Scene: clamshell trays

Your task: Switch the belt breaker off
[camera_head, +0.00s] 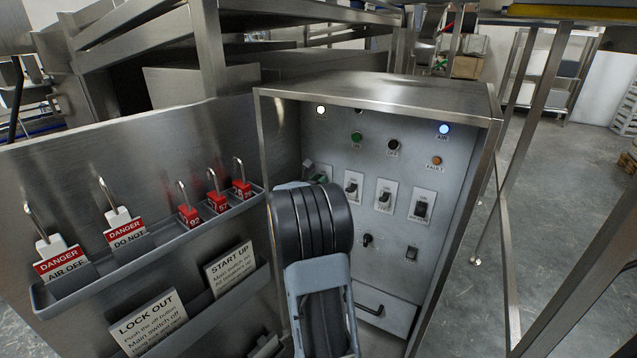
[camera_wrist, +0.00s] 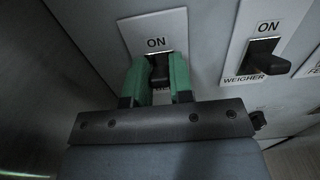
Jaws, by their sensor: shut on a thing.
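In the wrist view my gripper (camera_wrist: 157,72) has its green fingers closed around the dark lever of a breaker (camera_wrist: 159,62). The breaker's white plate (camera_wrist: 152,22) reads ON above the lever; the name below is mostly hidden by the fingers, so I cannot read which breaker it is. To its right is the WEIGHER breaker (camera_wrist: 266,52), its dark lever sticking out. In the head view my arm covers most of the gripper and the left part of the panel; three breakers (camera_head: 353,187), (camera_head: 385,195), (camera_head: 421,206) show to the right.
The open steel cabinet (camera_head: 492,110) surrounds the panel, with its side wall close on the left. Lit white (camera_head: 320,110) and blue (camera_head: 444,129) lamps sit above. A drawer handle (camera_head: 369,309) is below. A padlock rack (camera_head: 150,243) stands left.

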